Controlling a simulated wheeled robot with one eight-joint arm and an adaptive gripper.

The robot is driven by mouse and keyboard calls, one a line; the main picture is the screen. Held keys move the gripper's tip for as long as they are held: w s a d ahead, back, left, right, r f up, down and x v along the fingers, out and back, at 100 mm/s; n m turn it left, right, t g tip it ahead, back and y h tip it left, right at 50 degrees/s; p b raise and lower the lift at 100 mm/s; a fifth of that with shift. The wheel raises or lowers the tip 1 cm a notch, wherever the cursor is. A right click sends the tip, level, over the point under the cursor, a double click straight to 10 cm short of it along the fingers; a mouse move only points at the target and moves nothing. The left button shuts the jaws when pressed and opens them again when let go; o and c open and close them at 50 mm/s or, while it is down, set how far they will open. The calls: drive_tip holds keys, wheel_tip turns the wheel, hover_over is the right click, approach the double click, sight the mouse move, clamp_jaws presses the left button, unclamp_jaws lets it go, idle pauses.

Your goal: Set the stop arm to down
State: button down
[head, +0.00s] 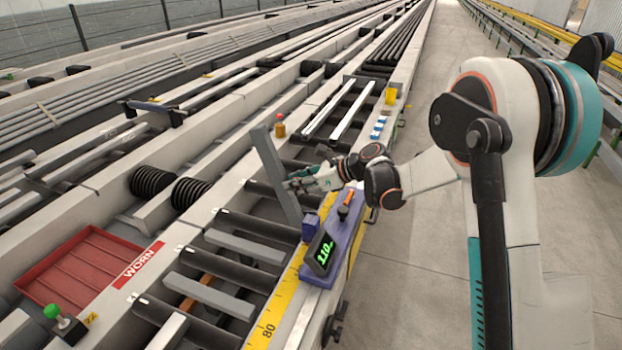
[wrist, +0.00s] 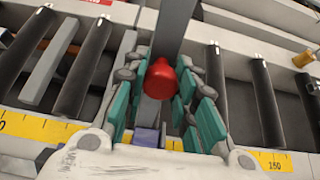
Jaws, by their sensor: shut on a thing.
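The stop arm (head: 274,172) is a long flat grey bar. It stands raised and tilted over the roller table, its top leaning left in the head view. In the wrist view the grey bar (wrist: 175,28) runs up behind a red knob (wrist: 163,80). My gripper (head: 294,184) is at the bar's right side. In the wrist view its teal-padded fingers (wrist: 160,86) are closed around the red knob. The knob is hidden in the head view. The bar's lower end sits near a purple block on the table's edge.
A purple unit (head: 335,238) with a green-digit display (head: 322,252) stands on the near rail beside a yellow scale (head: 273,312). A red tray (head: 75,268) is at left. The floor at right is clear.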

sight(275, 187)
drive_tip(key=w+a+f+h, duration=0.1)
drive_tip(key=a, duration=0.1)
drive_tip(key=a+f+g+h+p, duration=0.1)
drive_tip(key=a+h, duration=0.1)
drive_tip(key=w+a+f+g+h+p, duration=0.1)
drive_tip(key=a+h, duration=0.1)
drive_tip(key=shift+w+a+f, duration=0.15)
drive_tip(key=shift+w+a, duration=0.2)
drive_tip(key=shift+a, duration=0.05)
drive_tip(key=shift+w+a+f+g+h+b, duration=0.15)
drive_tip(key=shift+w+a+f+g+h, duration=0.4)
drive_tip(key=shift+f+h, duration=1)
drive_tip(key=shift+w+a+f+g+h+b, duration=0.1)
drive_tip(key=shift+a+f+g+h, duration=0.4)
drive_tip(key=shift+a+f+h, duration=1)
drive_tip(key=shift+w+a+f+g+h+b, duration=0.15)
drive_tip(key=shift+w+a+f+g+h, duration=0.3)
drive_tip(key=shift+f+h, duration=1.1)
drive_tip(key=shift+s+d+f+y, duration=0.15)
drive_tip(key=shift+f+y, duration=0.35)
drive_tip(key=shift+f, duration=0.1)
drive_tip(key=c, duration=1.3)
unclamp_jaws()
drive_tip(key=shift+r, duration=0.1)
drive_tip(key=r, duration=0.4)
drive_tip(key=a+r, duration=0.1)
drive_tip(key=r, duration=0.2)
drive_tip(key=w+a+r, duration=0.1)
drive_tip(key=r, duration=0.3)
drive_tip(key=shift+r, duration=0.3)
